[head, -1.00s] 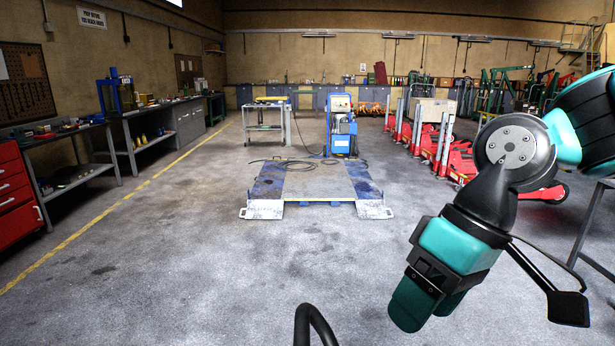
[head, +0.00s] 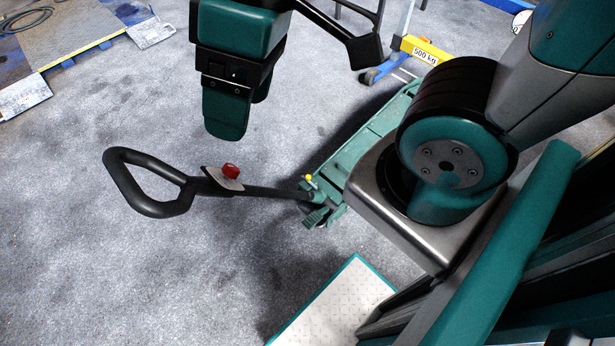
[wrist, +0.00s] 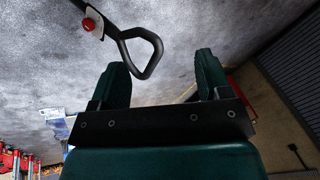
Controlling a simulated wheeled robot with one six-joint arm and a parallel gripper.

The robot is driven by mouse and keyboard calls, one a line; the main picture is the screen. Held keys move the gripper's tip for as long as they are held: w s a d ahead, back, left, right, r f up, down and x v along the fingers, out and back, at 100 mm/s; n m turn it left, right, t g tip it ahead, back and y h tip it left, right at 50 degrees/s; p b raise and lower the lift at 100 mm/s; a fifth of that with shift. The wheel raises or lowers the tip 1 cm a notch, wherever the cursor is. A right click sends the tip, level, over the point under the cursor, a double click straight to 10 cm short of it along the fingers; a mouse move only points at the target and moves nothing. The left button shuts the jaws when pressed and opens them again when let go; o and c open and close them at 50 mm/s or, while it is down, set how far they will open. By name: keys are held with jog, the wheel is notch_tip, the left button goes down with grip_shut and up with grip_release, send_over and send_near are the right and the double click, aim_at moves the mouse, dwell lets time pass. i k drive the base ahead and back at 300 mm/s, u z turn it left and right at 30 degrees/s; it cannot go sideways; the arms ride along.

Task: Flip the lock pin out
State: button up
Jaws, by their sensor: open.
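The green trolley jack (head: 345,148) stands on the floor, partly hidden behind my arm. Its black handle ends in a loop grip (head: 128,176), which also shows in the wrist view (wrist: 154,50). A red knob (head: 230,171) sits on a plate on the handle shaft, also visible in the wrist view (wrist: 88,24). A small yellow-tipped part (head: 308,178) is at the shaft's lower end. I cannot tell which of these is the lock pin. My gripper (head: 243,115) is open and empty, above the handle and apart from it. Its two fingers are spread in the wrist view (wrist: 160,64).
A yellow bar marked 500 kg (head: 425,50) stands behind the jack. A white plate with a green edge (head: 335,308) is at the bottom. The lift platform (head: 70,35) is at the upper left. The floor left of the handle is clear.

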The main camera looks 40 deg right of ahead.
aim_at(308, 178)
jog(key=u, duration=1.25)
jog(key=k, duration=0.7)
jog(key=z, duration=1.3)
jog(key=i, duration=0.5)
